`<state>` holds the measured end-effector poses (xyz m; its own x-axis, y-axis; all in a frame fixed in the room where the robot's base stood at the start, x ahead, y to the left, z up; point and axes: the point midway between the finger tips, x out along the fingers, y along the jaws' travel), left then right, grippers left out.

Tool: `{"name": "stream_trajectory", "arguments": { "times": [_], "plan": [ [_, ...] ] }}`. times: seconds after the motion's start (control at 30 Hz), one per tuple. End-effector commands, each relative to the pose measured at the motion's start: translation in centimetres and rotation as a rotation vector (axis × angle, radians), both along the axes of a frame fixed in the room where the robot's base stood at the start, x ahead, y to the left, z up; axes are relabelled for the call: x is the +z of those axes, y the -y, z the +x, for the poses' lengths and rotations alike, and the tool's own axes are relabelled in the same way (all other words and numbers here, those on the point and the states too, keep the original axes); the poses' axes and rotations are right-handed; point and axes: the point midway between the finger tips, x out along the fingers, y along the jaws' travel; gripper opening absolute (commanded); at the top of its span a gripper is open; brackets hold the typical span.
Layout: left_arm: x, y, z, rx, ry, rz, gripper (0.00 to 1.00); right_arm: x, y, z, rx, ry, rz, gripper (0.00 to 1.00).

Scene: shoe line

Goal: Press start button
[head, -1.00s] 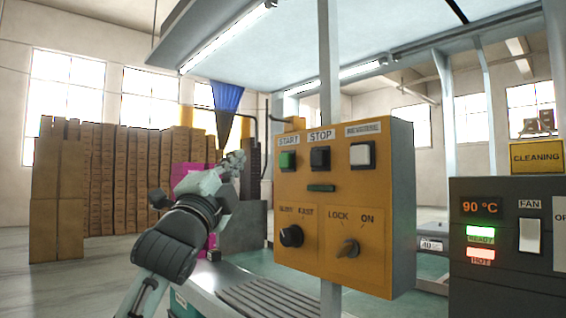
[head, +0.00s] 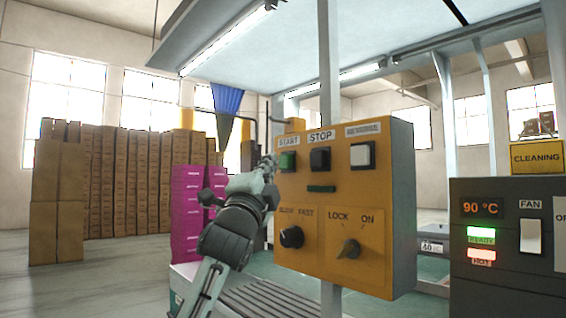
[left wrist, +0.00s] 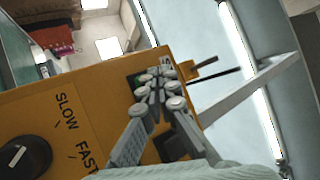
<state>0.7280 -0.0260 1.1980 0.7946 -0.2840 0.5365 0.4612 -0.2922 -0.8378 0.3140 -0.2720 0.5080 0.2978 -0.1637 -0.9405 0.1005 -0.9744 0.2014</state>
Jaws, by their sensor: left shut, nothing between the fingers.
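The green start button (head: 287,161) sits at the upper left of the orange control box (head: 330,262), under the START label. My left gripper (head: 268,164) is shut and empty, just left of the button in the head view. In the left wrist view the shut fingertips (left wrist: 158,76) are in front of the box face, over the button area. A bit of dark green (left wrist: 133,80) shows beside them. I cannot tell whether the fingertips touch the button. My right gripper is not in view.
The black stop button (head: 320,158) is right beside the start button, with a white button (head: 361,155) further right. Below are a speed knob (head: 291,236) and a lock switch (head: 349,249). A dark panel (head: 500,285) stands at the right.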

Motion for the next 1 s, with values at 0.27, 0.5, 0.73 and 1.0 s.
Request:
{"name": "stream_trajectory", "arguments": {
  "times": [0.27,0.5,0.73,1.0],
  "plan": [
    [0.01,-0.03,-0.01,0.0,0.0,0.0,0.0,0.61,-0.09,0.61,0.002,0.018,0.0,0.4],
    [0.0,-0.04,-0.01,0.0,0.0,0.0,0.0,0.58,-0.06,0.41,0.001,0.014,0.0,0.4],
    [-0.01,-0.05,0.0,0.001,0.0,0.001,0.0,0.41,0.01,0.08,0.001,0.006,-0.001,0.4],
    [-0.01,-0.05,0.0,0.001,0.0,0.001,0.0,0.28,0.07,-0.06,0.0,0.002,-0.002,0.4]
  ]
}}
